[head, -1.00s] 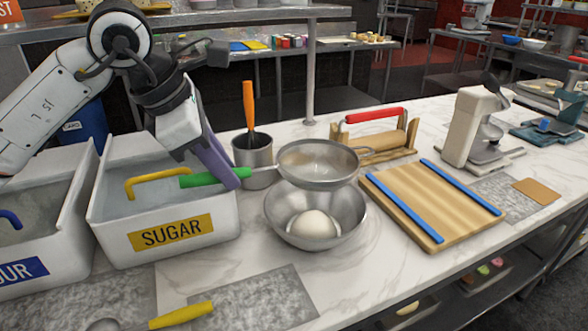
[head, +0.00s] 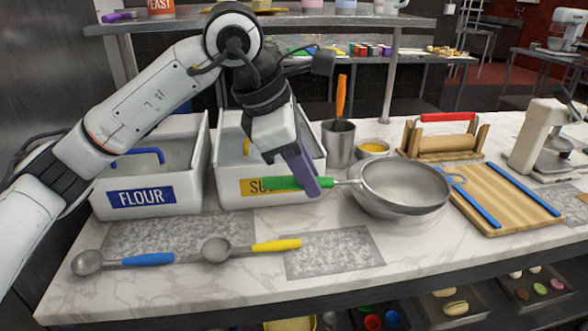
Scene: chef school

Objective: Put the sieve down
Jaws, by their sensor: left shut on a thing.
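The sieve (head: 405,184) has a round metal mesh and a green handle (head: 285,183). My left gripper (head: 306,186) is shut on the green handle in front of the sugar bin (head: 225,190). The mesh end points right and covers most of the metal bowl (head: 373,206). I cannot tell whether the sieve touches the bowl, and the white dough inside is hidden. My right gripper is not in view.
Two spoons, one blue-handled (head: 148,259) and one yellow-handled (head: 276,246), lie in front beside grey mats (head: 333,251). A flour bin (head: 185,196) stands left. A steel cup (head: 340,148) and small yellow-filled bowl (head: 373,148) stand behind; a wooden board (head: 500,196) lies right.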

